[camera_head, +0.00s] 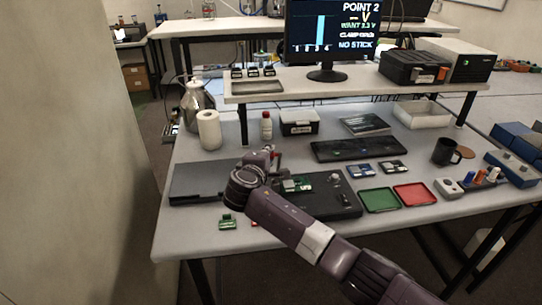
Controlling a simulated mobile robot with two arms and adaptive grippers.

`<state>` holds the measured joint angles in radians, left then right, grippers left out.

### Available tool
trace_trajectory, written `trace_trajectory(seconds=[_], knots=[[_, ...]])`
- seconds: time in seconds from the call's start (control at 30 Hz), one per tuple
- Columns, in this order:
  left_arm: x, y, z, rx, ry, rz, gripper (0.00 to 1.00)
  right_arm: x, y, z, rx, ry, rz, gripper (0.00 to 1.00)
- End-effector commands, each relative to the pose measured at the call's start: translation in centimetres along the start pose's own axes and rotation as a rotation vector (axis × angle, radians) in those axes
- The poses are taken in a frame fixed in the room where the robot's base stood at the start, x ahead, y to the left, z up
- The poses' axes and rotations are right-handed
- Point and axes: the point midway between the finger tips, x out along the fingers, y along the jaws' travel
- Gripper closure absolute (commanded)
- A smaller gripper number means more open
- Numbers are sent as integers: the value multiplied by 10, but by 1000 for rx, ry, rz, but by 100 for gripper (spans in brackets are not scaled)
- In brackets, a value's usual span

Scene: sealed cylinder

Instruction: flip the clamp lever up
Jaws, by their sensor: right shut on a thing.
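My right arm comes in from the lower right, and my right gripper (266,158) is over the left part of the dark fixture (320,197) on the table. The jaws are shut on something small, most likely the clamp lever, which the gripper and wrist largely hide. The lever's angle cannot be told. A green circuit board (296,185) lies on the fixture, just right of my wrist. The monitor (322,40) shows a bar chart and text with "CLAMP" and "NO STICK". My left gripper is not in view.
A closed dark laptop-like slab (200,183) lies left of my wrist. A green tray (379,200) and a red tray (416,194) lie to the right. A paper roll (208,130) and a bottle (266,126) stand behind. A small green board (227,223) is near the front edge.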

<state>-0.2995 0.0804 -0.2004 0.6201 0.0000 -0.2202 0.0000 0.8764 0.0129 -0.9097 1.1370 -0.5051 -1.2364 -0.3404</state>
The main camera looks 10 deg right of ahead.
Motion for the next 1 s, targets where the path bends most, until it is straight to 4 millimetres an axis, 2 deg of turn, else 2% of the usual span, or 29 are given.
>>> trace_trajectory(seconds=[0.3, 0.33, 0.47, 0.8, 1.0], knots=[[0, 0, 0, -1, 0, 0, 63, 0, 0, 0, -5, 0, 1, 100], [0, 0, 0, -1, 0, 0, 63, 0, 0, 0, -5, 0, 1, 79], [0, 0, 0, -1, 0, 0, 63, 0, 0, 0, -4, 0, 0, 64], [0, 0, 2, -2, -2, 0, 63, -2, -1, 0, -3, 1, 0, 63], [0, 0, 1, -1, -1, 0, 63, -21, -1, -2, -1, 4, 0, 63]])
